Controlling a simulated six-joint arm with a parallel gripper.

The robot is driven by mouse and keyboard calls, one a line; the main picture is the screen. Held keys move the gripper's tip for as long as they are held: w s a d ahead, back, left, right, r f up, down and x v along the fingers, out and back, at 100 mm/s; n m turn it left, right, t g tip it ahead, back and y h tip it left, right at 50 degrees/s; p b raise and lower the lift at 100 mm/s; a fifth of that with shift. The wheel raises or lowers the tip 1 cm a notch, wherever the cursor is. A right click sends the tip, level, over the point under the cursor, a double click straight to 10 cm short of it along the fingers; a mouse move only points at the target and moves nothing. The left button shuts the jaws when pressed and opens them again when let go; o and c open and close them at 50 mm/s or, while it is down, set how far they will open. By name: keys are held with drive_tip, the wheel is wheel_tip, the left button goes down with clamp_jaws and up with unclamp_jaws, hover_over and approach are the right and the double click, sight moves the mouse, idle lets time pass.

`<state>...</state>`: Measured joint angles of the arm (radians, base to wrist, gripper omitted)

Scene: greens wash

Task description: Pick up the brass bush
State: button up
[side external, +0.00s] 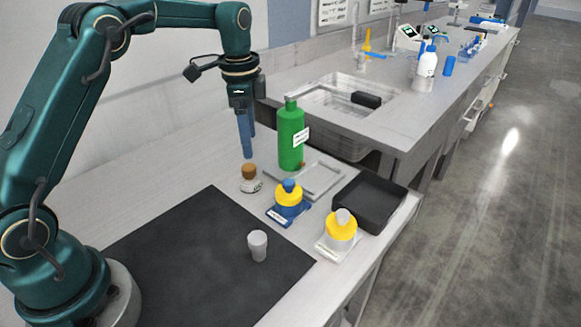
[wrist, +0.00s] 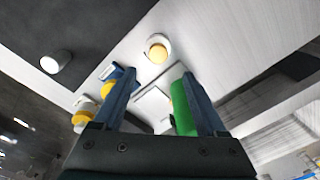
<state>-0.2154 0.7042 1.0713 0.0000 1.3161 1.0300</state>
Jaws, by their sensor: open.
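The brass bush appears to be the short brown-gold piece (side external: 249,171) sitting upright on a small round whitish stand (side external: 250,186). In the wrist view its gold round top (wrist: 157,54) shows inside the white stand's rim, beyond the fingertips and roughly midway between them. My gripper (side external: 247,154) points down just above the bush, apart from it.
A green bottle (side external: 291,140) stands close right of my gripper, by a shallow pale tray (side external: 318,181). A yellow piece on a blue base (side external: 289,195), another on a white base (side external: 341,228), a black bin (side external: 371,203) and a pale cup (side external: 258,246) on the dark mat (side external: 190,270) are nearby.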

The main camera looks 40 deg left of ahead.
sight(249, 167)
drive_tip(key=shift+g, duration=0.3)
drive_tip(key=shift+s+a+f, duration=0.1)
drive_tip(key=shift+a+f, duration=0.05)
drive_tip(key=shift+f, duration=1.65)
drive_tip(key=shift+s+a+f, duration=0.1)
drive_tip(key=shift+f, duration=1.65)
clamp_jaws()
